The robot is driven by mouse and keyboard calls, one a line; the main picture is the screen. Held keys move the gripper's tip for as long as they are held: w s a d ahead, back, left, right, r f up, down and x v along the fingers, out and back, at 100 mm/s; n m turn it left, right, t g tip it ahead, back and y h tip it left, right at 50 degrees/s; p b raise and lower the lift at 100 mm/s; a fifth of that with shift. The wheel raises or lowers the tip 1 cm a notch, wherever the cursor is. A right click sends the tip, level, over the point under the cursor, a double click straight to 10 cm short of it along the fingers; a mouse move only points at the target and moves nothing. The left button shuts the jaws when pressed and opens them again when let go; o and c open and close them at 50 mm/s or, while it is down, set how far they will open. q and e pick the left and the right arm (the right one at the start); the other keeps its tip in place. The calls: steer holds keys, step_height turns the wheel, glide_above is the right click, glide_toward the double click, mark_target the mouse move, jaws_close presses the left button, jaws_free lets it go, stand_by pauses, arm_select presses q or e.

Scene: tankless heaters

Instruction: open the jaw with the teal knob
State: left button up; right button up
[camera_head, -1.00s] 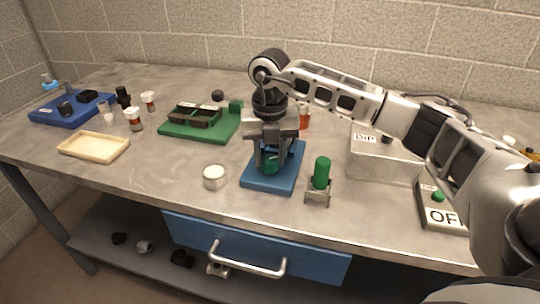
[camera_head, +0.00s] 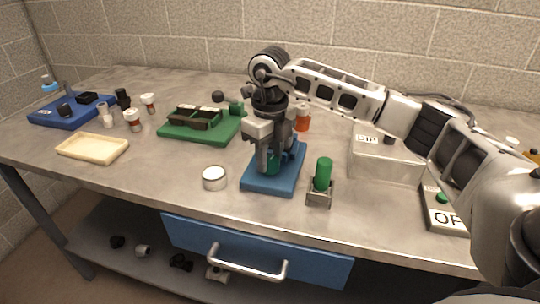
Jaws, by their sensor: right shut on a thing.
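The teal knob (camera_head: 271,163) shows partly between the fingers of my right gripper (camera_head: 268,165), which comes down on it from above and is shut on it. The knob sits over a blue base plate (camera_head: 264,183) on the table. My gripper and wrist hide most of the device on this plate, so I cannot see the jaw or how far open it is. My left gripper is not in view.
A green cylinder in a metal holder (camera_head: 320,190) stands close to the right of the blue base. A round white-topped tin (camera_head: 214,178) stands to its left. A green tray (camera_head: 195,130) lies behind left. A DIP-labelled box (camera_head: 385,163) stands right.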

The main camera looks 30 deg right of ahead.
mark_target(270, 159)
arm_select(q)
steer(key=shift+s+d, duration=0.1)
arm_select(e)
steer(key=shift+r, duration=0.1)
stand_by(0.4)
steer(key=o, duration=1)
arm_select(q)
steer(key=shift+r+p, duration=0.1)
steer(key=shift+p, duration=0.45)
arm_select(e)
step_height(270, 159, up, 16)
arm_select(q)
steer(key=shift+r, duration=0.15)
arm_select(e)
steer(key=shift+s, duration=0.1)
